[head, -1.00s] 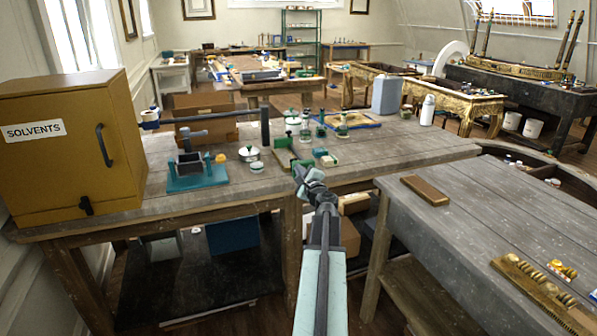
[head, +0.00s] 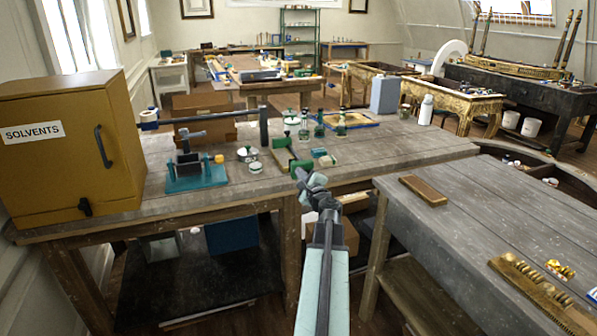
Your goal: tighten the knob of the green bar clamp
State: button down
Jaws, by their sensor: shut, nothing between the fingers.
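The green bar clamp (head: 281,143) lies on the long grey workbench, around a brown piece near the bench's front edge. Its near green end (head: 299,165) shows just beyond my gripper; the knob is too small to make out clearly. My gripper (head: 304,180) is shut and empty, just in front of the clamp at the bench edge. It appears close to the clamp's near end in the picture, but I cannot tell whether they touch.
A yellow solvents cabinet (head: 70,150) stands on the left. A teal-based vise (head: 195,178), small tins (head: 247,154) and green-capped jars (head: 319,128) share the bench. A second bench (head: 480,225) at right holds a brown block (head: 423,190). A gap separates the benches.

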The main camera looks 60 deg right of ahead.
jog(key=shift+v, duration=1.1)
jog(key=w+d+f+b, duration=0.1)
jog(key=w, duration=0.1)
jog(key=w+f+b, duration=0.1)
jog(key=w+d+f+b, duration=0.1)
jog(key=w, duration=0.1)
jog(key=shift+w+d, duration=0.3)
jog(key=shift+s+d, duration=0.15)
